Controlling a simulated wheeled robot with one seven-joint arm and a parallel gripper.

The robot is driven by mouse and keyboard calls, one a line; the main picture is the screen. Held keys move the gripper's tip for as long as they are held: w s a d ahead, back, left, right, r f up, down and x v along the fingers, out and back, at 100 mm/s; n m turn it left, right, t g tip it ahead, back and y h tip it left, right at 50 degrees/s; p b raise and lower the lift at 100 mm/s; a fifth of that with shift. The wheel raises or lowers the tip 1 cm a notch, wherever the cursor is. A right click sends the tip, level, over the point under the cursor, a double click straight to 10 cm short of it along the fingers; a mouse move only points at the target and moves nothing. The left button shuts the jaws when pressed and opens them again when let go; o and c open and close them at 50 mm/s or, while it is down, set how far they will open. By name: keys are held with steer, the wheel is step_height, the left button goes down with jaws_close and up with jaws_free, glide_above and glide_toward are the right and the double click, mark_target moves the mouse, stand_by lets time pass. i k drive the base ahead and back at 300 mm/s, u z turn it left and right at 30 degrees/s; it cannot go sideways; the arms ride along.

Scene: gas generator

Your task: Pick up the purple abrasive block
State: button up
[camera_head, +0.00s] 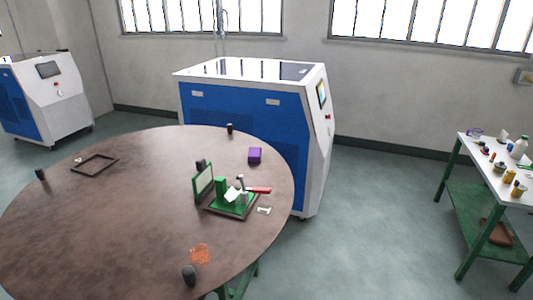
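The purple abrasive block (255,155) lies on the round brown table (130,220), near its far right edge. It is a small purple block and nothing covers it. It stands apart from the other things on the table, behind a green fixture. My gripper does not show in this view.
The green fixture (232,204) with a red-handled tool (258,190) stands in front of the block. A green-framed panel (203,180) stands to its left. A blue and white machine (240,110) is close behind the table. A side table (507,167) stands far right; floor between is clear.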

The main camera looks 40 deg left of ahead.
mark_target(254, 152)
steer(key=u, duration=0.25)
steer(key=i, duration=1.4)
steer(key=u, duration=0.85)
steer(key=i, duration=1.25)
steer(key=u, duration=1.8)
steer(key=i, duration=0.65)
steer(key=u, duration=0.7)
